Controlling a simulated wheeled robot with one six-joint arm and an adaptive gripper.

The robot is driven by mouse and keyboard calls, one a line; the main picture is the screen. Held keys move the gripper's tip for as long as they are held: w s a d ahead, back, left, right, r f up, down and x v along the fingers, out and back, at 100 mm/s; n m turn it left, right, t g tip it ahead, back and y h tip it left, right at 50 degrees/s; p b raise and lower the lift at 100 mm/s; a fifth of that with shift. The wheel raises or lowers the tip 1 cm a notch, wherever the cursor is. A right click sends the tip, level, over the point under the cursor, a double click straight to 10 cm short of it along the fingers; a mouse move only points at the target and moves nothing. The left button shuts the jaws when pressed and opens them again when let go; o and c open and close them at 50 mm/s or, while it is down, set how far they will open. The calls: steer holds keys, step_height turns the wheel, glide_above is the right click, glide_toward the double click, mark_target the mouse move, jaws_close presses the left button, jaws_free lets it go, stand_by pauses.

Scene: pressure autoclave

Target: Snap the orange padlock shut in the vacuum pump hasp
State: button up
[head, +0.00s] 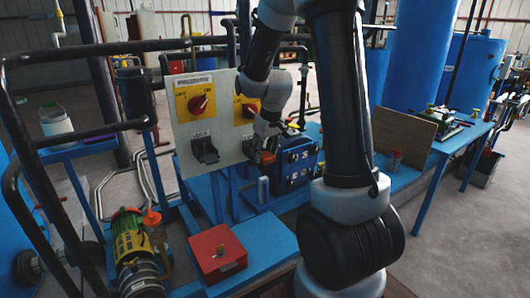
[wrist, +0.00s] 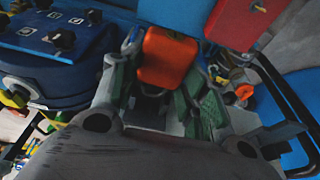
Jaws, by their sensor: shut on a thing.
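The orange padlock (wrist: 167,58) sits between the green-padded fingers of my gripper (wrist: 168,92) in the wrist view. My gripper is shut on it. In the head view my gripper (head: 266,140) is in front of the lower right part of the pale switch panel (head: 222,120), with a small orange-red patch of the padlock (head: 267,158) below it. A dark hasp (head: 204,150) is mounted under the left yellow switch. The area under the right yellow switch (head: 246,109) is mostly hidden by my arm and gripper. I cannot tell whether the padlock touches a hasp, and its shackle is not clear.
A blue box with black knobs (head: 300,162) stands just right of my gripper. A red box (head: 216,252) lies on the blue bench in front. A yellow-green pump (head: 133,245) and black rails (head: 85,130) are on the left. A brown board (head: 404,138) stands at right.

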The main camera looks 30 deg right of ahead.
mark_target(267, 155)
steer(key=shift+w, duration=0.55)
steer(key=o, duration=1.2)
steer(key=shift+o, duration=0.2)
steer(key=v, duration=1.2)
steer(key=shift+w, duration=0.1)
